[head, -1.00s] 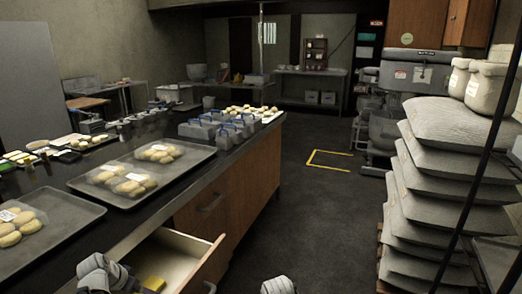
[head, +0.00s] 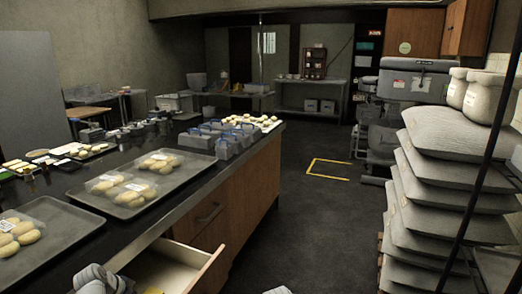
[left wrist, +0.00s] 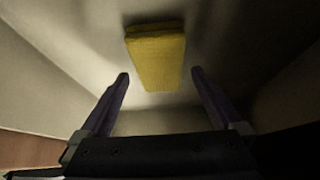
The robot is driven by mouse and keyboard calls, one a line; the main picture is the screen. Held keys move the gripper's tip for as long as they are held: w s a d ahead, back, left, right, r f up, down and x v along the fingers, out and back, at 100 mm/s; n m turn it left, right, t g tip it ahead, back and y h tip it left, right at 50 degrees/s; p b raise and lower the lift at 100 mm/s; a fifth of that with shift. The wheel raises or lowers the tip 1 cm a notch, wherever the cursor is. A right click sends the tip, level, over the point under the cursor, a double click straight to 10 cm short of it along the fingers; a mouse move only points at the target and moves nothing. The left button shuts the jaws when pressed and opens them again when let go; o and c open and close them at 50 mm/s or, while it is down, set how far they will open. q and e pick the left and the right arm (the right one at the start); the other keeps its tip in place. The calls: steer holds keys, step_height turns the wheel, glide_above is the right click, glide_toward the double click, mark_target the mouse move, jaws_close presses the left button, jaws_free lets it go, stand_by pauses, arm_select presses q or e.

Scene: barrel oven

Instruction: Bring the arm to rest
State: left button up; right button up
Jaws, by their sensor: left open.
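My left gripper (left wrist: 160,74) is open and empty in the left wrist view, its two dark fingers apart. It points into the open drawer (head: 203,268), which juts from the counter at the bottom of the head view. A yellow block (left wrist: 158,56) lies on the pale drawer floor, ahead of the fingertips and apart from them. My right gripper is out of view; only a bit of that arm shows.
The dark counter (head: 187,208) carries trays of round buns (head: 115,208), grey boxes (head: 205,138) and small items. Stacked sacks (head: 440,190) stand at the right behind a dark pole. The dark floor (head: 290,230) between counter and sacks is clear, with a yellow outline (head: 315,175).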

arm_select(q)
steer(key=p+v, duration=0.9)
steer(key=v, duration=0.2)
steer(key=b+x, duration=1.1)
steer(key=x, duration=0.1)
steer(key=shift+f, duration=0.3)
steer(key=shift+w+f+b, duration=0.15)
steer(key=shift+f+b, duration=0.2)
steer(key=shift+b, duration=0.15)
step_height(320, 180, up, 19)
steer(key=p, duration=1.9)
steer(key=shift+d, duration=0.15)
